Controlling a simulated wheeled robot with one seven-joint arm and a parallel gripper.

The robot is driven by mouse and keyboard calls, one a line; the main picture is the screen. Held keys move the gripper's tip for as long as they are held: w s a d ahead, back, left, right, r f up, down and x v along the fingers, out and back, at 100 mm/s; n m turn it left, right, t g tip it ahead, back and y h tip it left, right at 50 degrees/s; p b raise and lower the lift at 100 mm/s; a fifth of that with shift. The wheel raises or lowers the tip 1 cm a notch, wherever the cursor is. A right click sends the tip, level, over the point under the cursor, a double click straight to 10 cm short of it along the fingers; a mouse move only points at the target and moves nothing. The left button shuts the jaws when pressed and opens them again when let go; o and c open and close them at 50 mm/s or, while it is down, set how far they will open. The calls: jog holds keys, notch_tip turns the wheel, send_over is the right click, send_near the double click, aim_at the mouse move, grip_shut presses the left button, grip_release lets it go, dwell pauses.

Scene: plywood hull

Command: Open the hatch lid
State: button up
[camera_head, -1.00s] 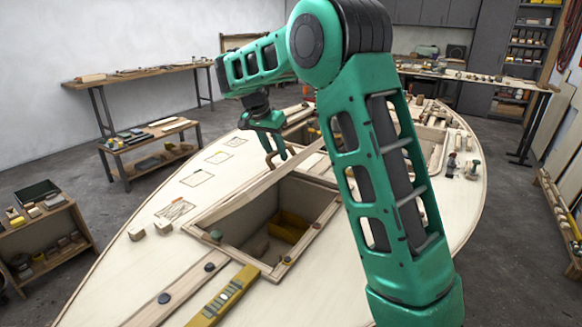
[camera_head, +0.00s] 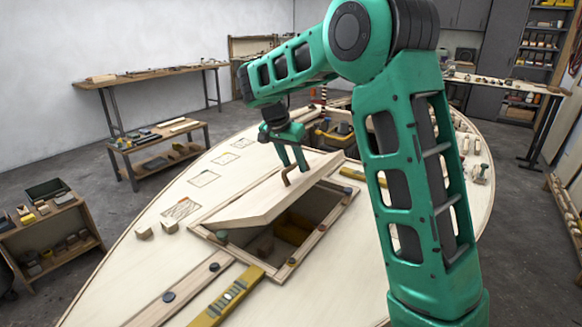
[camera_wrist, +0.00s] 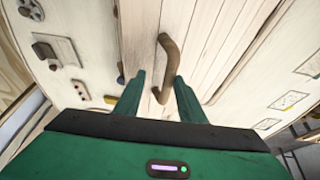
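The pale wooden hatch lid (camera_head: 265,196) is tilted partly open over the hatch opening (camera_head: 290,228). Its left edge is low at the frame and its right edge is raised. A brown bent handle (camera_head: 289,174) stands on the lid's top face. My gripper (camera_head: 293,168) is right at the handle, pointing down from above. In the wrist view, my gripper (camera_wrist: 160,92) has its two green fingers apart, with the handle (camera_wrist: 171,62) passing between and beyond the fingertips. A gap shows around the handle; I cannot tell whether a finger touches it.
A yellow level (camera_head: 228,296) lies on the deck in front of the hatch. Small wooden blocks (camera_head: 144,233) sit left of it. A second opening (camera_head: 330,132) with yellow items lies behind. Dark knobs sit around the hatch frame. The deck left of the lid is mostly clear.

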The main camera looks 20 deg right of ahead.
jog(key=w+a+v, duration=0.1)
jog(key=v, duration=1)
jog(key=shift+w+a, duration=0.45)
jog(key=shift+w, duration=0.25)
jog(key=shift+r, duration=0.1)
dwell(0.5)
